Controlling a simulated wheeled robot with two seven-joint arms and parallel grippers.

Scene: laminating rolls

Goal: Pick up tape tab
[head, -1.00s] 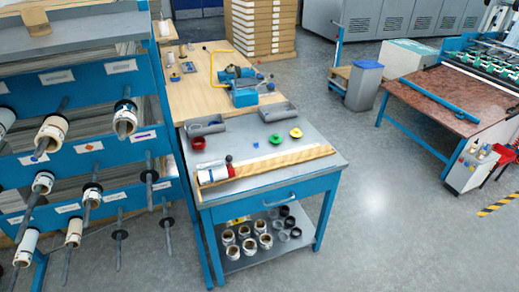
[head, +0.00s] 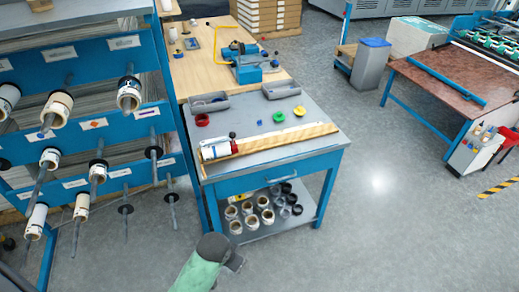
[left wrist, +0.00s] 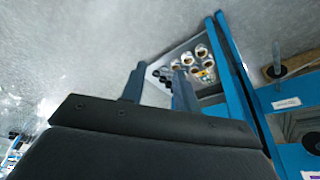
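No tape tab can be told for certain. A small blue piece (head: 259,122) lies on the grey bench top (head: 232,120), between a red round piece (head: 202,120) and a green ring (head: 279,117). A white roll (head: 215,150) with a red end lies at the left end of a long wooden strip (head: 285,139) near the bench's front edge. My left gripper (head: 236,261) is low in front of the bench, below its top and apart from these things. In the left wrist view its two fingers (left wrist: 158,86) stand apart with nothing seen between them. My right gripper is out of view.
Several white rolls and dark rings stand on the bench's lower shelf (head: 300,218). A blue rack (head: 85,145) with rolls on rods stands close at the left. Two grey trays (head: 281,90) lie at the back of the bench. The floor (head: 400,235) at the right is clear.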

